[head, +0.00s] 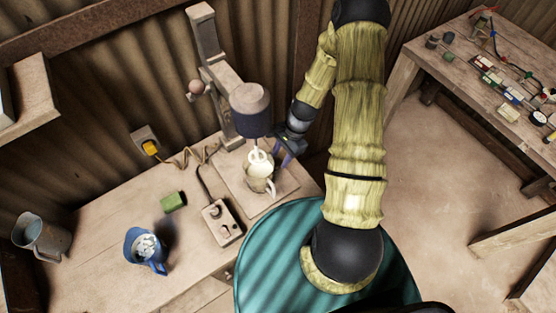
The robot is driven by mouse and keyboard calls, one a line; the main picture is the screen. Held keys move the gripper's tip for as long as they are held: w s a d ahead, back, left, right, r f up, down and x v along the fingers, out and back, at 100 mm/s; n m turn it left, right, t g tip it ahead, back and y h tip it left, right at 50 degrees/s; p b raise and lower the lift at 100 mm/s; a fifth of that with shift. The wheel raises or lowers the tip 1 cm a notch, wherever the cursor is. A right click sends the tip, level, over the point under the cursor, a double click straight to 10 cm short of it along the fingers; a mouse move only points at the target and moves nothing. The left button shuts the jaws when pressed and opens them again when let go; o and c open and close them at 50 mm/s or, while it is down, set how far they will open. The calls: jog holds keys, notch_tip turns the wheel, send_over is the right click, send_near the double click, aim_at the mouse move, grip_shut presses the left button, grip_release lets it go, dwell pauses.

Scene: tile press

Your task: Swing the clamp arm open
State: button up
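A wooden press stand (208,45) rises at the back of the workbench. A round knob (195,88) sticks out on its left side. A dark cylindrical head (250,108) hangs from it, with a thin shaft below. Under the head, a beige cup-like vessel (260,183) stands on a pale base plate (232,178), with a pale looped part at its top. I cannot tell which part is the clamp arm. My gripper (284,157) is just right of the head and vessel, close to the vessel's upper edge. Its fingers are small and partly hidden, so I cannot tell contact or opening.
A switch box (221,222) with a cable, a green block (173,202), a blue jug (145,250) with white contents and a grey metal jug (42,236) are on the left. A yellow plug (150,147) is on the wall. A cluttered table (460,65) stands right.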

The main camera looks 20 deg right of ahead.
aim_at(276, 166)
jog(key=shift+p+x, duration=0.4)
jog(key=shift+x, duration=1.4)
jog(key=shift+c, duration=0.2)
grip_shut()
